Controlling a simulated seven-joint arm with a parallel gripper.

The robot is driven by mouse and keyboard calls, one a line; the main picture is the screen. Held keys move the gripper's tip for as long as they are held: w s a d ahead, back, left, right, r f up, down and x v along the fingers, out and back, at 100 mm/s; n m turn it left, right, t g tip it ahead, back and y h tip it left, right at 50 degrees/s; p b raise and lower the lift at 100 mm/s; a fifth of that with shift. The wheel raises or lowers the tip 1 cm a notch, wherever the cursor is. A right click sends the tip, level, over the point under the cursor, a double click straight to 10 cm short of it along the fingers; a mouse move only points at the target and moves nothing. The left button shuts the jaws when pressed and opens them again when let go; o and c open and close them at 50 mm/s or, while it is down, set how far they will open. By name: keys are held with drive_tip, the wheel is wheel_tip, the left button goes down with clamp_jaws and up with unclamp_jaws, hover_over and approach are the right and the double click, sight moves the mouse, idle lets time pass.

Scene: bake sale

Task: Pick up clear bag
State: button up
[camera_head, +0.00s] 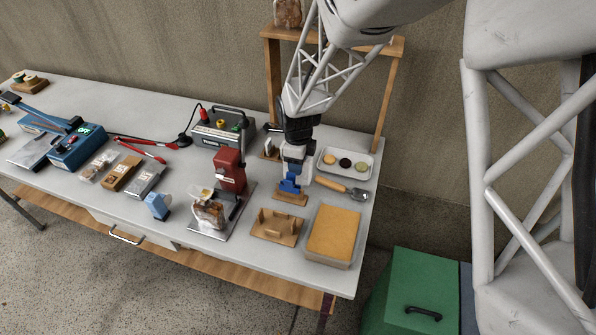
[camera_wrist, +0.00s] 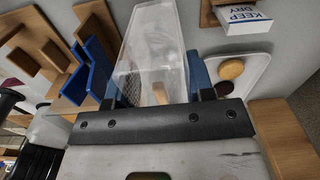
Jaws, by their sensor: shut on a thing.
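A clear bag (camera_wrist: 152,45) stands between the blue fingers of my gripper (camera_wrist: 155,92) in the wrist view. It is see-through, with a fine mesh-like patch low on its left side. My gripper is shut on it. In the head view my gripper (camera_head: 292,183) points down over the right part of the table, just above a small wooden base (camera_head: 290,198). The held bag is hard to make out there, and I cannot tell whether its bottom touches anything.
A white tray of round cookies (camera_head: 345,163) and a wooden-handled scoop (camera_head: 345,189) lie right of my gripper. A wooden holder (camera_head: 277,227) and tan-topped box (camera_head: 334,232) are in front. A red press (camera_head: 230,170) stands left. A wooden shelf frame (camera_head: 388,95) rises behind.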

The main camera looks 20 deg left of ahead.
drive_tip(key=shift+r, duration=0.15)
wheel_tip(320, 180, up, 10)
idle(0.8)
idle(0.5)
drive_tip(key=s+d+r+n, duration=0.2)
drive_tip(key=s+d+n, duration=0.1)
drive_tip(key=s+d, duration=0.15)
drive_tip(key=s+a+f+m, duration=0.1)
drive_tip(key=s+a+f, duration=0.1)
drive_tip(key=s, duration=0.4)
drive_tip(key=s+a+f+m, duration=0.2)
drive_tip(key=s+f, duration=0.1)
drive_tip(key=s, duration=0.4)
drive_tip(key=shift+a+f, duration=0.3)
drive_tip(key=shift+f, duration=0.05)
drive_tip(key=shift+f, duration=0.15)
drive_tip(key=shift+f, duration=2.25)
